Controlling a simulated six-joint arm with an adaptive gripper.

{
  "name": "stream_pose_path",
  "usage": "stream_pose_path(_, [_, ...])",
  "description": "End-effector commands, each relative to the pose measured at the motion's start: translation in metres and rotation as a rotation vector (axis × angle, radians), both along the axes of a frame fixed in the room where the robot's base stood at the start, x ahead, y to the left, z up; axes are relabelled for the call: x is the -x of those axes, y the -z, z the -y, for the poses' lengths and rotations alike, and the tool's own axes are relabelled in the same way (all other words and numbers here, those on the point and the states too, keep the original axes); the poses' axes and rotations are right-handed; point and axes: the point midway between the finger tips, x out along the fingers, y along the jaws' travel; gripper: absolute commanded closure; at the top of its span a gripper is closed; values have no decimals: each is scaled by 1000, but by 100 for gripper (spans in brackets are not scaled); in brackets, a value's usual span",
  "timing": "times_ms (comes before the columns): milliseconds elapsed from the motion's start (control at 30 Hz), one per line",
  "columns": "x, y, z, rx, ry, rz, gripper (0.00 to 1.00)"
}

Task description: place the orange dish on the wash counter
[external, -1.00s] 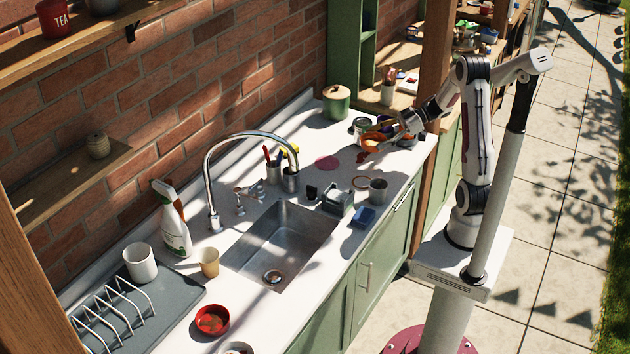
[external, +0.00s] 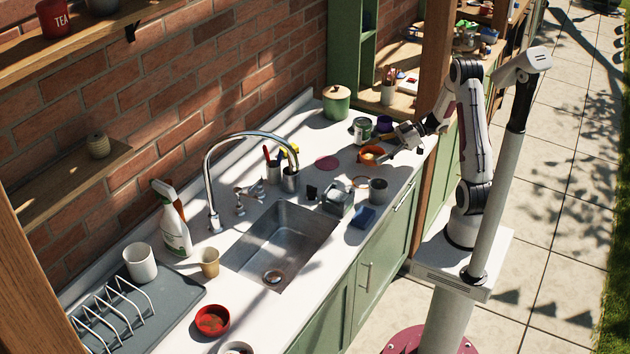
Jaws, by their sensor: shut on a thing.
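The orange dish (external: 371,154) is at the far right part of the white wash counter (external: 335,135), in front of a dark green tin. My gripper (external: 384,157) reaches in from the right and is shut on the dish's right side. The dish looks about level and lies at or just above the counter top; I cannot tell whether it touches. The fingertips are small and partly merge with the dish.
A purple pot (external: 384,124) and the green tin (external: 362,130) stand behind the dish. The sink (external: 280,240) and tap are to the left.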

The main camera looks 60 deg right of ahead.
Motion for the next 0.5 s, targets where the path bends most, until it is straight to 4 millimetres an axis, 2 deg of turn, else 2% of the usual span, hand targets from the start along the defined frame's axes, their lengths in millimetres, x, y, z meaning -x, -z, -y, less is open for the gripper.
stream_pose_path(333, [0,1,0,0,0,0,56])
stream_pose_path(500, [0,10,0,-1,0,0,56])
